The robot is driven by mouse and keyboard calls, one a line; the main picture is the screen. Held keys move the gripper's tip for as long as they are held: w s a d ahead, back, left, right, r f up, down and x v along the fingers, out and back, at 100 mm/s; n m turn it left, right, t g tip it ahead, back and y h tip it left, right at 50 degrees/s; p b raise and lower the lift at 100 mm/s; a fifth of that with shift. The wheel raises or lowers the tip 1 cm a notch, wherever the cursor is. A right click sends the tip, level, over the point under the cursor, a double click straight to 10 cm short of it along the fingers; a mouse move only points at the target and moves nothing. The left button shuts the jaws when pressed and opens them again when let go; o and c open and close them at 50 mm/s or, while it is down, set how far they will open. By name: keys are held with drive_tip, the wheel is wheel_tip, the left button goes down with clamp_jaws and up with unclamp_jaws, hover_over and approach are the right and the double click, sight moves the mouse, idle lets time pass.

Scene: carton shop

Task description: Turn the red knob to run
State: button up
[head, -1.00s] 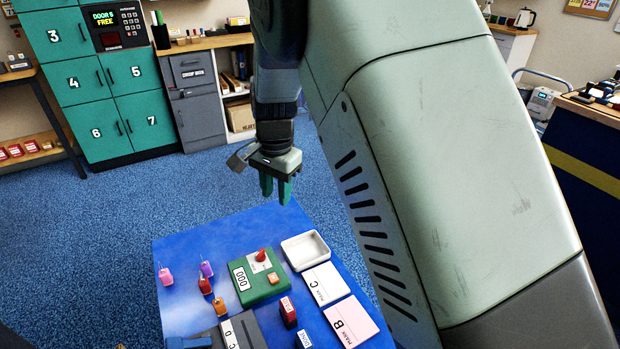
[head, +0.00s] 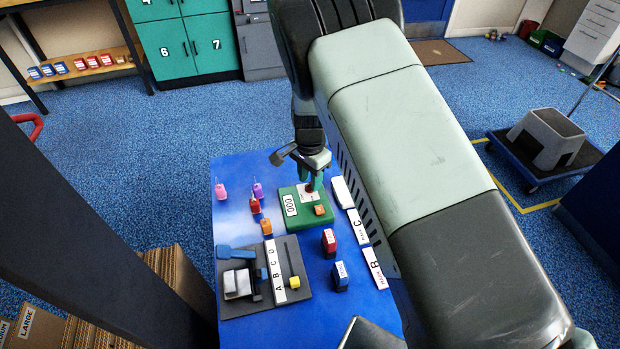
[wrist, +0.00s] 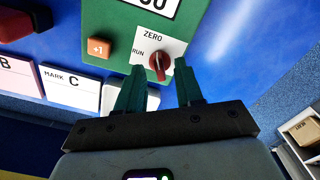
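The red knob (head: 309,188) sits on a white plate on the green counter box (head: 293,222). In the wrist view the knob (wrist: 159,66) is by the words ZERO, above it, and RUN, to its left. Its pale mark appears to run roughly up and down, nearer ZERO than RUN. My gripper (head: 314,181) is low over the plate. In the wrist view my gripper (wrist: 160,68) is open, with one green finger on each side of the knob. Gaps show between fingers and knob, and I cannot tell whether the tips are level with it.
An orange +1 button (wrist: 98,47) is on the same box. A grey lettered device (head: 308,285), small tags and a red block (head: 328,242) share the blue table (head: 230,170).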

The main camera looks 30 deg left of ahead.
drive_tip(key=shift+f, duration=0.4)
drive_tip(key=shift+c, duration=0.4)
clamp_jaws()
drive_tip(key=shift+n, duration=0.3)
drive_tip(key=n, duration=1.1)
drive_tip(key=shift+n, duration=0.3)
drive_tip(key=shift+o, duration=0.4)
unclamp_jaws()
